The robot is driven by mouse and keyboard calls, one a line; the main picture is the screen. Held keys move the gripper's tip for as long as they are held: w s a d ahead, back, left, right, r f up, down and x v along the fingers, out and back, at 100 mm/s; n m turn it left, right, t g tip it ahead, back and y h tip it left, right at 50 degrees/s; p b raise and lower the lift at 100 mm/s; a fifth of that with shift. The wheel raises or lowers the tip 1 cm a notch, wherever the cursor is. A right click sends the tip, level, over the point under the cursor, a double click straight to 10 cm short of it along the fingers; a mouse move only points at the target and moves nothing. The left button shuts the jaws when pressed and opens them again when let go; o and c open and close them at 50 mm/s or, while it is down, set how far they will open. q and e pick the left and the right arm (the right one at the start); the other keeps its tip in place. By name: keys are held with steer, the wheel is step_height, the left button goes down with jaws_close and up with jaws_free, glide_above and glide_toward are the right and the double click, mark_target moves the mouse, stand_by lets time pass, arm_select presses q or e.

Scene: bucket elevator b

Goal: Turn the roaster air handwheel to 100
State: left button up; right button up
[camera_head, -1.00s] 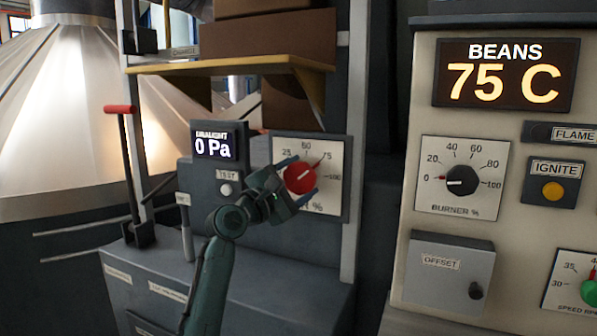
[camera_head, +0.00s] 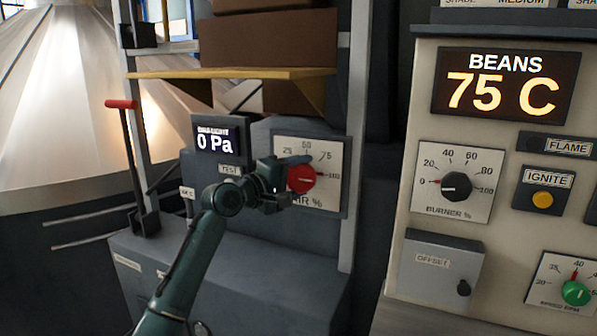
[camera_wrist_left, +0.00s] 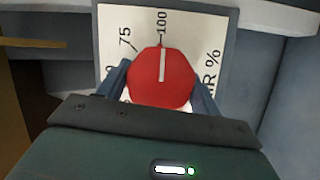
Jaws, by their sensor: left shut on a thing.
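The red air handwheel (camera_head: 301,179) sits on a white dial plate (camera_head: 333,150) marked 25, 50, 75 and 100. My left gripper (camera_head: 298,178) is shut on the handwheel, with one finger above it and the other below. In the left wrist view the handwheel (camera_wrist_left: 162,82) sits between the two blue fingers (camera_wrist_left: 162,88). Its white pointer line points at the 100 mark (camera_wrist_left: 162,25). The hand hides part of the dial plate. My right gripper is not in view.
A display (camera_head: 220,140) reading 0 Pa is left of the dial. A yellow shelf (camera_head: 235,73) with boxes (camera_head: 270,40) is above. A red-handled lever (camera_head: 122,105) stands at left. The burner panel (camera_head: 400,275) stands at right.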

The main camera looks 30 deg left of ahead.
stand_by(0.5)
arm_select(q)
steer(key=o, duration=1)
steer(key=b+v, duration=0.2)
steer(key=v, duration=1.1)
steer(key=shift+s, duration=0.1)
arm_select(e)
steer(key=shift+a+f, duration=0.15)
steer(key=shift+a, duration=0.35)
